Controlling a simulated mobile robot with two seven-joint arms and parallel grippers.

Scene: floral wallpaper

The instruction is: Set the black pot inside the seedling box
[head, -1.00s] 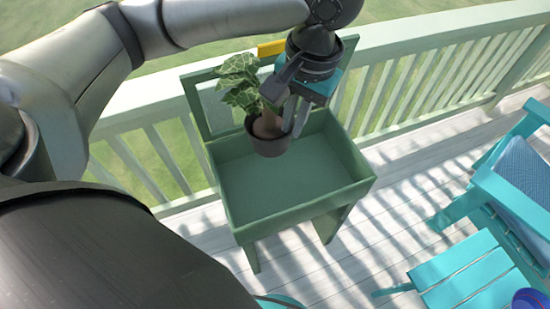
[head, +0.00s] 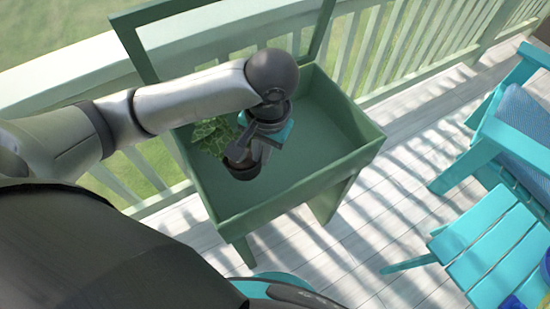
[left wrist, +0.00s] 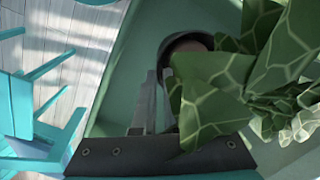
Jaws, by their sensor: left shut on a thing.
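The black pot (head: 243,172) holds a plant with pale-veined green leaves (head: 212,136). The seedling box (head: 310,180) is a green open box on legs with its frame lid raised at the back. My left gripper (head: 245,155) is shut on the pot at its rim, over the left part of the box interior. The pot looks within the box walls, but I cannot tell whether it touches the bottom. In the left wrist view, the pot's dark rim (left wrist: 180,42) lies at the fingers (left wrist: 155,100), with leaves covering much of it. My right gripper is not in view.
A pale green railing (head: 400,45) runs behind the box. A turquoise chair (head: 500,125) and a slatted turquoise table (head: 485,260) stand to the right on the white deck (head: 390,200). The right part of the box interior is clear.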

